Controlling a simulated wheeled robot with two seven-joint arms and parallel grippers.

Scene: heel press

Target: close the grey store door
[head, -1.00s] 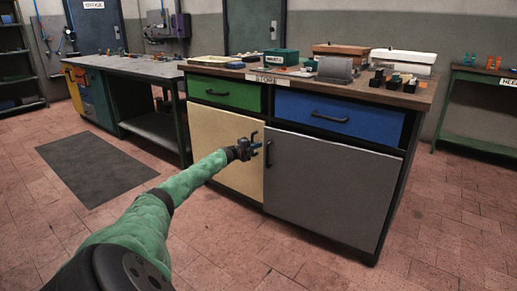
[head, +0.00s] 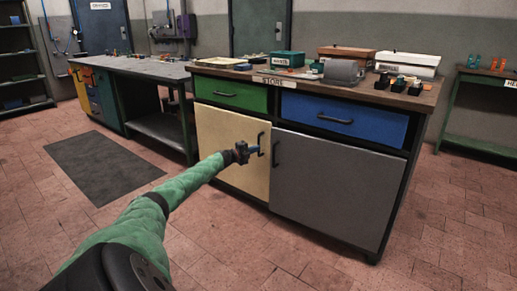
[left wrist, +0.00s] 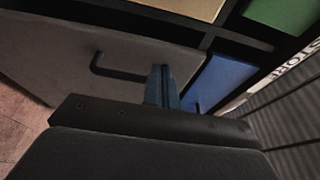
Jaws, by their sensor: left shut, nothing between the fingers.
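The grey store door (head: 335,190) is the lower right door of the bench cabinet and looks flush or nearly flush with its frame; a small gap cannot be told. Its black bar handle (head: 275,153) is at its upper left. In the left wrist view the grey door (left wrist: 50,55) and its handle (left wrist: 112,72) lie in front of the fingers. My left gripper (head: 259,150) is shut and empty, just left of that handle in the head view. Its blue fingers (left wrist: 160,72) appear close to the handle in the wrist view; contact cannot be told. My right gripper is out of view.
The cream door (head: 228,150) with its own handle (head: 260,141) is left of the grey door. A green drawer (head: 231,94) and a blue drawer (head: 345,120) sit above. Boxes and small items stand on the worktop (head: 300,82). The tiled floor in front is clear.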

